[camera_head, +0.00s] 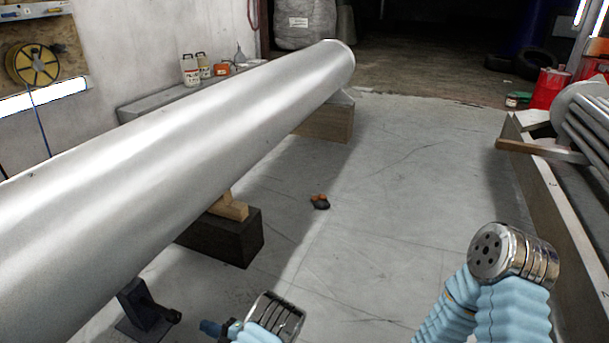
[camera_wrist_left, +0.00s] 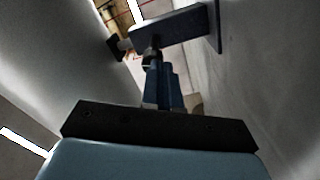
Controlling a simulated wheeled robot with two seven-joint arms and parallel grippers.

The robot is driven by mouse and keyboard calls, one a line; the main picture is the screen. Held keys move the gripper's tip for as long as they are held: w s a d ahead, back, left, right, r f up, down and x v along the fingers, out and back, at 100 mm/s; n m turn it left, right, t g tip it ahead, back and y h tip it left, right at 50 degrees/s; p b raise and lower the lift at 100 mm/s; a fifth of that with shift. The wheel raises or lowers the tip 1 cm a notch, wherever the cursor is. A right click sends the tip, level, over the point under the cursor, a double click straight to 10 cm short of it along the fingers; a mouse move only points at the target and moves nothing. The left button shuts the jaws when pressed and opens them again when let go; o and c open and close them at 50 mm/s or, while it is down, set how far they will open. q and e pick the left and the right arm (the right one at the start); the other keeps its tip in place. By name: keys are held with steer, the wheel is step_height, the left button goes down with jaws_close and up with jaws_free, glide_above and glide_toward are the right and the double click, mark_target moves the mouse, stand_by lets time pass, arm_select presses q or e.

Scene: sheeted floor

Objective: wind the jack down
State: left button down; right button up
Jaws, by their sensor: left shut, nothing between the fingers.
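The dark jack (camera_head: 140,308) stands on the floor at the lower left, beside and partly under the large silver pipe (camera_head: 190,125). A short dark part with a knob (camera_head: 174,316) sticks out on its right side. The jack also shows in the left wrist view (camera_wrist_left: 180,26), beyond the fingertips. My left gripper (camera_head: 206,326) is just right of this knob, with blue fingers. In the left wrist view, its fingers (camera_wrist_left: 152,66) are shut with nothing between them, pointing at the jack; I cannot tell whether they touch it. My right arm shows, but its gripper is out of view.
The pipe rests on a dark block (camera_head: 235,238) with wooden pieces (camera_head: 230,208) and a farther wooden block (camera_head: 328,122). A small orange and black object (camera_head: 320,202) lies on the floor. The middle floor is clear.

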mark_target(175, 317)
arm_select(q)
steer(key=x, duration=0.7)
steer(key=shift+s, duration=0.1)
stand_by(0.5)
steer(key=shift+b, duration=0.45)
